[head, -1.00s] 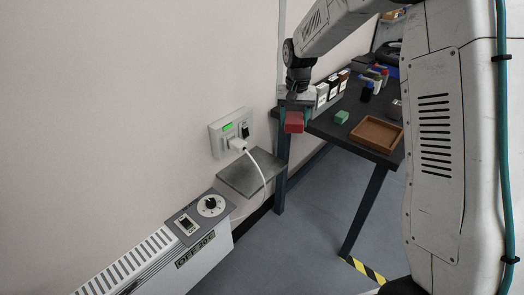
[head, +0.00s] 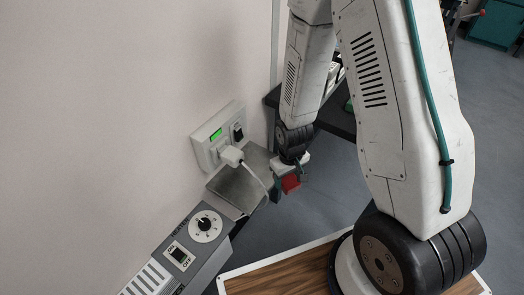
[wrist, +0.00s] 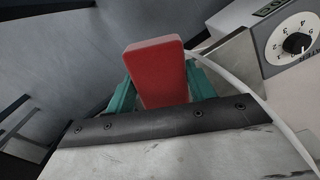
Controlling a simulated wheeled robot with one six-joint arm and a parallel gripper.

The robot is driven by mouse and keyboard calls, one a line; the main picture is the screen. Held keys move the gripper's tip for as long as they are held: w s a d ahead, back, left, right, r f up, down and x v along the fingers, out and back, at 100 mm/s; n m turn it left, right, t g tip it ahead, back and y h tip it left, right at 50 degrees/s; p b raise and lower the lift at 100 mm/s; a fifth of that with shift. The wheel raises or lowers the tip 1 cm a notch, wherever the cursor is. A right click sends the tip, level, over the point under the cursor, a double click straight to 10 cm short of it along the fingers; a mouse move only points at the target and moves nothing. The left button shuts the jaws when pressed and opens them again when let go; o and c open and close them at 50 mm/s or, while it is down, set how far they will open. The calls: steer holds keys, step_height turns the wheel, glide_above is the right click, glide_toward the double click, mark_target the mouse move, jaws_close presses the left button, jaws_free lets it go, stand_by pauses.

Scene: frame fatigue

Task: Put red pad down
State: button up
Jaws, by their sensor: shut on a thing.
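The red pad (head: 291,183) is held in my gripper (head: 289,184), beside the small grey metal shelf (head: 238,190) in the head view. In the wrist view, the red pad (wrist: 158,72) stands out between the teal fingers of my gripper (wrist: 160,85), which are shut on it. The pad appears clear of any surface. A piece of the grey shelf (wrist: 232,62) shows behind it at the right, with a white cable between.
A white plug (head: 231,156) sits in the wall socket, and its cable hangs over the shelf. A heater with a dial (head: 205,224) is in front of the shelf. The dark table (head: 340,120) is behind my arm. Grey floor lies below the gripper.

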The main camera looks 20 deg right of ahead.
steer(key=shift+s+f, duration=0.35)
steer(key=shift+s, duration=0.25)
steer(key=shift+w+a+f+n, duration=0.1)
steer(key=shift+w+a+n, duration=0.05)
steer(key=shift+w+n, duration=0.2)
glide_above(267, 163)
steer(key=shift+s+f, duration=0.25)
steer(key=shift+f, duration=0.45)
steer(key=shift+w+f, duration=0.15)
steer(key=shift+f, duration=0.75)
steer(key=shift+w+f, duration=0.15)
steer(key=shift+f, duration=0.7)
steer(key=o, duration=0.9)
steer(key=shift+f, duration=0.1)
